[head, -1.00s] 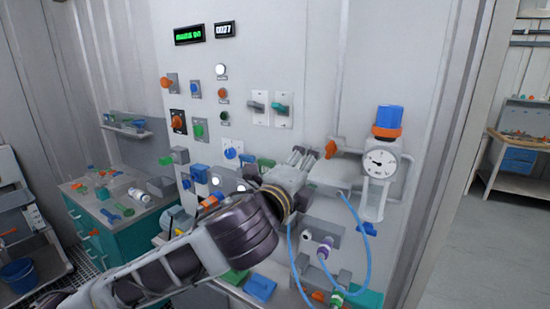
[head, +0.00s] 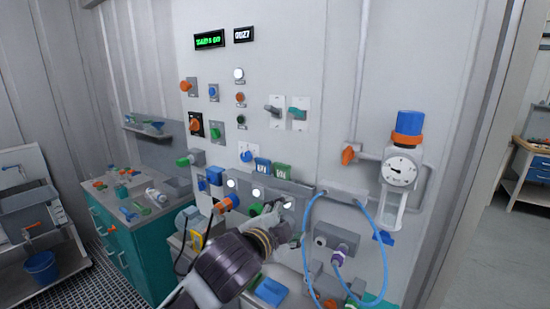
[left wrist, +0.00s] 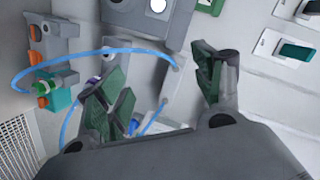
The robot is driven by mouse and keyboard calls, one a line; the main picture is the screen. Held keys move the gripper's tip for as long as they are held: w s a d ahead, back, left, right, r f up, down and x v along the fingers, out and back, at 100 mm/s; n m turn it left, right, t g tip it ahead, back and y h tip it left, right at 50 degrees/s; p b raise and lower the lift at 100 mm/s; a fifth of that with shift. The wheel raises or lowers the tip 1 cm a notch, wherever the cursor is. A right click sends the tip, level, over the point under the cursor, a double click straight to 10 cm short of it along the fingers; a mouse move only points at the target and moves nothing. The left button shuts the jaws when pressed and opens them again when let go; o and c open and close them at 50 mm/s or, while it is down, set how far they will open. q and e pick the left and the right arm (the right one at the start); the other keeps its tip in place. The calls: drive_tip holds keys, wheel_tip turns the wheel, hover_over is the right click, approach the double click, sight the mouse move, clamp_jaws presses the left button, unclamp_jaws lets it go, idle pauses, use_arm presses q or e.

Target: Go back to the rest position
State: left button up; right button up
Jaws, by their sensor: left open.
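My left gripper (head: 278,210) reaches in from the bottom of the head view, in front of the lower part of the wall panel (head: 270,60). In the left wrist view its two green-padded fingers (left wrist: 163,85) stand wide apart, with nothing held between them. A blue hose (head: 381,245) shows beyond the fingers and loops behind them in that view. I cannot tell exactly how far the fingertips are from the panel's lower fittings. My right gripper is in neither view.
A gauge with a blue and orange top (head: 402,168) hangs on the wall at right. Knobs, lamps and switches cover the panel. A teal cabinet (head: 130,245) with loose parts on top stands left. A blue bucket (head: 41,266) is at far left. Open floor shows at right.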

use_arm(q)
drive_tip(key=s+a+f+n+g+y, duration=0.2)
drive_tip(key=s+a+f+n, duration=0.3)
drive_tip(key=f, duration=0.4)
drive_tip(key=s+a+f+n+g+y, duration=0.1)
drive_tip(key=s+a+f+n+g, duration=0.15)
drive_tip(key=a+f, duration=0.6)
drive_tip(key=s+a+f+n+g+y, duration=0.2)
drive_tip(key=s+a+f+n, duration=0.25)
drive_tip(key=f, duration=0.65)
drive_tip(key=s+a+f+n+g+y, duration=0.2)
drive_tip(key=s+a+f+n+g, duration=0.1)
drive_tip(key=s+a+f, duration=0.5)
drive_tip(key=s+f+g, duration=0.1)
drive_tip(key=s+f, duration=0.1)
drive_tip(key=f, duration=1.4)
drive_tip(key=s+f+g, duration=0.1)
drive_tip(key=s+f, duration=0.1)
drive_tip(key=f, duration=1.4)
drive_tip(key=s+a+f, duration=0.3)
drive_tip(key=s+f, duration=1.7)
drive_tip(key=s, duration=0.2)
drive_tip(key=shift+s+g, duration=0.25)
drive_tip(key=shift+g, duration=0.1)
